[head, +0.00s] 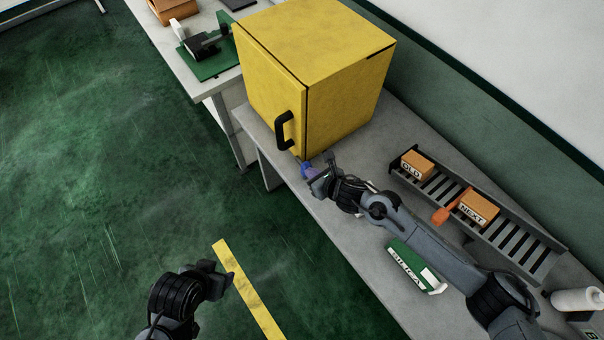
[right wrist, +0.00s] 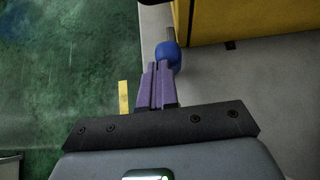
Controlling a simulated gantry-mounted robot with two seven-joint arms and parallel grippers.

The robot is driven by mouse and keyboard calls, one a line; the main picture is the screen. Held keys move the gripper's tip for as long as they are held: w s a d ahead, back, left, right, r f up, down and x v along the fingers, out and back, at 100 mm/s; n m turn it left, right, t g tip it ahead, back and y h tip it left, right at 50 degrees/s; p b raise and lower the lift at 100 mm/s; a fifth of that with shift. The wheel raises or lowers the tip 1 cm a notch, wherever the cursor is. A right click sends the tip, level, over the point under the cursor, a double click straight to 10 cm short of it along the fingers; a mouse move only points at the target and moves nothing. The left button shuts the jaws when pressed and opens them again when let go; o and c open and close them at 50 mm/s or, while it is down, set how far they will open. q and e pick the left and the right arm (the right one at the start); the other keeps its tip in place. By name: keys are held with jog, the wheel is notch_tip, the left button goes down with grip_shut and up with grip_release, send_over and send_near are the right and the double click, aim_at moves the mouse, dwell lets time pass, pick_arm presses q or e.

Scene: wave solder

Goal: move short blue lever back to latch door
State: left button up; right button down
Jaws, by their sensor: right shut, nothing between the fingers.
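The yellow cabinet (head: 345,75) stands on the grey bench with its door (head: 265,85) closed against the body, as far as I can see. The door has a black handle (head: 285,131). The short blue lever (head: 306,171) is low at the cabinet's near corner; its rounded blue knob also shows in the right wrist view (right wrist: 168,56). My right gripper (head: 318,174) is shut and empty, with its purple fingertips (right wrist: 160,68) right at the knob; I cannot tell if they touch. My left arm (head: 190,290) is low over the floor; its fingers are not clearly visible.
A sloped roller rack (head: 510,240) with orange boxes marked OLD (head: 417,164) and NEXT (head: 478,207) stands along the wall. A green and white SILICA box (head: 415,267) lies near my right arm. Another bench (head: 180,45) stands at upper left. The green floor is open.

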jog(key=shift+w+a+b, duration=0.25)
jog(key=shift+w+b, duration=0.05)
jog(key=shift+w, duration=0.05)
jog(key=shift+r, duration=0.1)
